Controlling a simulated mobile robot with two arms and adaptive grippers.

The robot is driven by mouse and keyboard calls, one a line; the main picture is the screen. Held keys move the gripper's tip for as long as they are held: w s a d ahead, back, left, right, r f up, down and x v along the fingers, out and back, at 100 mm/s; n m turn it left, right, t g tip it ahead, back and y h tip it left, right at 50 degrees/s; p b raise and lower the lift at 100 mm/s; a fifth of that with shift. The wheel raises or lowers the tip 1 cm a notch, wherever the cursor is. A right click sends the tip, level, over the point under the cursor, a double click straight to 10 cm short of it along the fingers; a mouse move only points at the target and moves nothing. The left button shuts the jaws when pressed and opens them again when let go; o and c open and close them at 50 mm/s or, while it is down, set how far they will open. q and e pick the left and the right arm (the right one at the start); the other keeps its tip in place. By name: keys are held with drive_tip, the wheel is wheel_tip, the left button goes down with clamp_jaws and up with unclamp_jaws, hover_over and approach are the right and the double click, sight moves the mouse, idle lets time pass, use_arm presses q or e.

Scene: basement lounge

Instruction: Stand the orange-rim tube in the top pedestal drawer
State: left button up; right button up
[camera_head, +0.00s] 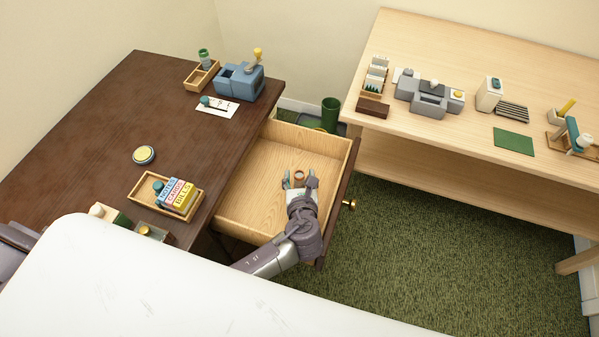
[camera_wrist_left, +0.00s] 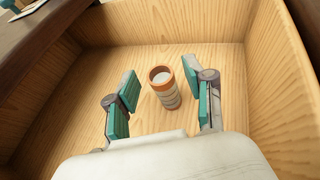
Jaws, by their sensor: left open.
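The orange-rim tube (camera_wrist_left: 164,88) stands upright on the wooden floor of the open drawer, between my left gripper's fingers in the left wrist view. It has an orange rim and a pale banded body. In the head view its rim (camera_head: 299,175) shows just beyond the fingers. My left gripper (camera_wrist_left: 163,103) is open, with teal pads apart from the tube on both sides. In the head view the left gripper (camera_head: 299,181) reaches down into the drawer (camera_head: 262,185), which is pulled out from the dark desk. My right gripper is not in view.
The drawer is otherwise bare, with walls around the gripper. The dark desk (camera_head: 100,110) holds a blue device (camera_head: 240,82) and a tray of labelled boxes (camera_head: 148,197). A light workbench (camera_head: 450,50) stands at right, and a green bin (camera_head: 330,113) behind the drawer.

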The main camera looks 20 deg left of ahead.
use_arm(q)
drive_tip(key=v, duration=1)
drive_tip(key=shift+p, duration=0.45)
